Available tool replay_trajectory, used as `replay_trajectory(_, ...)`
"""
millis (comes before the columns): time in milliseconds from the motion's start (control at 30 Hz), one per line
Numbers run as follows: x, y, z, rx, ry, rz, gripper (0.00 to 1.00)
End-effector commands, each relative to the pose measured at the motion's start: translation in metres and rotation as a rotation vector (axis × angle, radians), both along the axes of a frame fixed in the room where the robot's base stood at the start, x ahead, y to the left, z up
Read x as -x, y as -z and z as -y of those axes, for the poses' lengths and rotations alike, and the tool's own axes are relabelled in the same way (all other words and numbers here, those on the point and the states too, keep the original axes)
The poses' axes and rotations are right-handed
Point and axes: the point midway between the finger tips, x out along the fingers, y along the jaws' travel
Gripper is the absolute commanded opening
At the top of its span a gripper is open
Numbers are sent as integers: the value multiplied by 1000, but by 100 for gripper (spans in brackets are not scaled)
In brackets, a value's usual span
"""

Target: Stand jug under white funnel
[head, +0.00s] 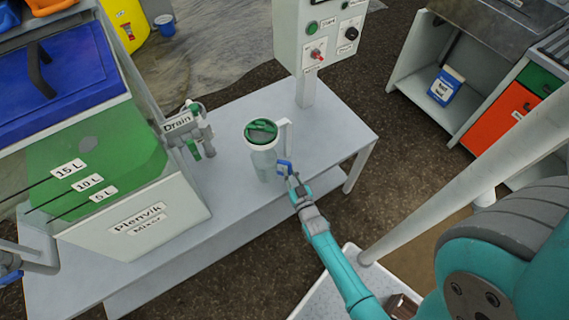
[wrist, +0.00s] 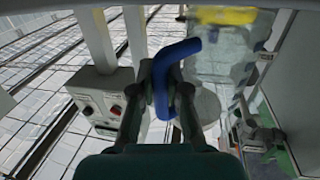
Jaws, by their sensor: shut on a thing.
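The jug (head: 264,165) is a pale, see-through vessel with a blue handle (head: 284,167), upright at the bench. A white-rimmed round piece with a green top (head: 261,132), probably the white funnel, lies over it in the head view, beside a white upright. It hides the jug's mouth, so I cannot tell the gap or exact alignment. My gripper (head: 292,180) is shut on the handle from the front right. In the wrist view the fingers (wrist: 165,90) close around the blue handle (wrist: 183,65); the clear jug wall (wrist: 218,65) shows beside it with a yellow band.
The grey bench (head: 225,225) has free room in front and at right. A valve labelled Drain (head: 195,135) and the Plenvik mixer tank (head: 130,215) stand left. A control box (head: 318,45) on a post is behind. A blue-and-white container (head: 445,87) sits on a shelf at right.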

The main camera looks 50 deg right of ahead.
Motion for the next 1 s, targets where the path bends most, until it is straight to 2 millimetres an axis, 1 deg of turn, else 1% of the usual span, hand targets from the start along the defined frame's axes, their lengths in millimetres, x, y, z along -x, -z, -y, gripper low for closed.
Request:
replay_trajectory(167, -10, 0, 5, 0, 0, 0, 0)
replay_trajectory(400, -43, 0, 22, 0, 0, 1, 0)
replay_trajectory(500, -41, 12, 21, -1, 0, -3, 0)
replay_trajectory(567, -41, 14, 21, 0, 0, -1, 0)
replay_trajectory(933, -41, 18, 21, 0, 0, -1, 0)
replay_trajectory(967, -41, 18, 21, -1, 0, -2, 17)
replay_trajectory(1000, -41, 18, 21, 0, 0, -1, 27)
